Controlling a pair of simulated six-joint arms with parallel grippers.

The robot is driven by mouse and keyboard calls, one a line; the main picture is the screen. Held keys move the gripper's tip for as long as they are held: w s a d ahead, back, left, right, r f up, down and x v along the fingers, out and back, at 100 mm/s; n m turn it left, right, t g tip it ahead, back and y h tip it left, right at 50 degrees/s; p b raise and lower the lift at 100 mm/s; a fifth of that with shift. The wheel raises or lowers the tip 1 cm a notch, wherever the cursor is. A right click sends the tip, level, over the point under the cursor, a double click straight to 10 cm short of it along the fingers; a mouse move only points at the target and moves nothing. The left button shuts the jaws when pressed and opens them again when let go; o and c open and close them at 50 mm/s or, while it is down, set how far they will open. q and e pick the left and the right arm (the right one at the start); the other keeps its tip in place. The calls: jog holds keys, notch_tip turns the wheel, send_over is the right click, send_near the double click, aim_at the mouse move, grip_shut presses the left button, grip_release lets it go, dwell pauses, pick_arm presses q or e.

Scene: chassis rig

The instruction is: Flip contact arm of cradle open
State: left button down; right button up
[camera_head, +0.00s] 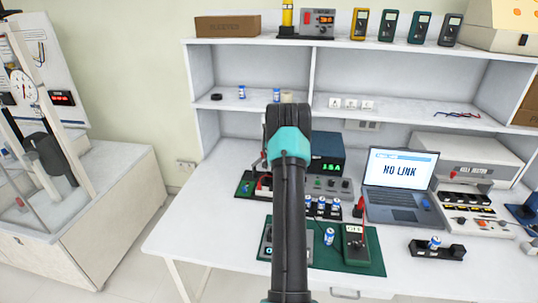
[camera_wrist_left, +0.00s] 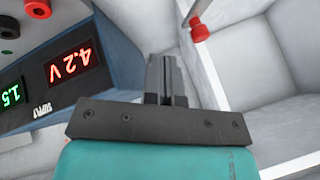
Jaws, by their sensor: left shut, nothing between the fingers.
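My left gripper (camera_wrist_left: 164,62) is shut and empty in the left wrist view. A red knob (camera_wrist_left: 196,29) on a pale rod is just beyond it to the upper right, apart from the fingers. It may belong to the cradle's contact arm; I cannot tell surely. In the head view a dark base (camera_head: 246,186) with red and green parts, possibly the cradle, stands on the bench left of my arm and is partly hidden by it. My fingers are hidden there behind my wrist. My right gripper is not in view.
The power supply (camera_head: 327,158) reads 4.2 V in the left wrist view (camera_wrist_left: 72,66). A laptop (camera_head: 400,180) shows NO LINK. A green mat (camera_head: 373,266) holds a blue-white cell (camera_head: 329,237) and a tester. A black holder (camera_head: 425,249) with a cell lies right. Shelves rise behind.

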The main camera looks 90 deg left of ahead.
pick_arm(q)
jog(key=s+a+f, duration=0.3)
jog(key=a, duration=0.2)
jog(key=shift+f, duration=0.15)
dwell(0.4)
jog(key=shift+a, duration=0.2)
dwell(0.3)
